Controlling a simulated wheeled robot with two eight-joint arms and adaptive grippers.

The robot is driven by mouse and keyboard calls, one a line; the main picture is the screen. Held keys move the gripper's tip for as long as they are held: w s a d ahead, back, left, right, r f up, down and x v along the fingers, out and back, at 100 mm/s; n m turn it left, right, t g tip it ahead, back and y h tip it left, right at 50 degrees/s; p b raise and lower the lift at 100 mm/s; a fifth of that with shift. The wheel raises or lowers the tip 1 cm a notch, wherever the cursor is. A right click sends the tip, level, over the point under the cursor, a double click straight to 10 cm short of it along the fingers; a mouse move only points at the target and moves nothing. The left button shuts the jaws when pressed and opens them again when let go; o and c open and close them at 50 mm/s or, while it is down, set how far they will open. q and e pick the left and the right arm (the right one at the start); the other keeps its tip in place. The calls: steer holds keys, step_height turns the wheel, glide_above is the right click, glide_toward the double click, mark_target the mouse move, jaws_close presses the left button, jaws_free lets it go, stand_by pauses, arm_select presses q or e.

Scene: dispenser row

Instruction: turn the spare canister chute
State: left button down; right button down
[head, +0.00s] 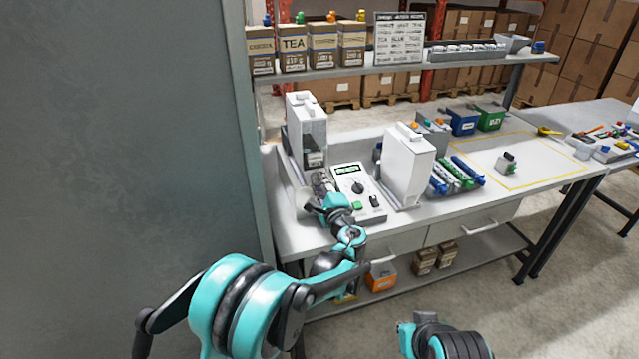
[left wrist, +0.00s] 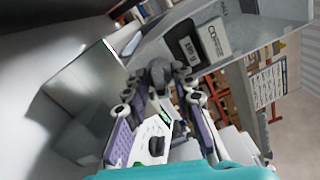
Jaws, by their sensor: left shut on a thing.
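The left canister dispenser (head: 306,125), white with a clear front and a dark label, stands at the left end of the bench. In the left wrist view its clear canister (left wrist: 225,30) is large and tilted, with a black-and-white label. My left gripper (head: 321,184) is at the lower front of this dispenser. In the left wrist view its fingers are shut on the grey rounded chute (left wrist: 160,76) under the canister. In the head view the gripper mostly hides the chute. My right arm shows at the bottom edge, but its gripper is not clearly seen.
A control box (head: 350,180) with a dial and green button stands just right of my left gripper. A second white dispenser (head: 407,165) is beyond it, then a rack of coloured tubes (head: 457,176). A shelf (head: 345,70) overhangs behind. A grey wall (head: 120,130) is close on the left.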

arm_select(q)
steer(key=shift+f+m, duration=0.1)
steer(key=shift+m, duration=1)
steer(key=c, duration=1.6)
jaws_free()
steer(key=shift+s, duration=0.1)
steer(key=v, duration=1.2)
steer(key=shift+d, duration=0.1)
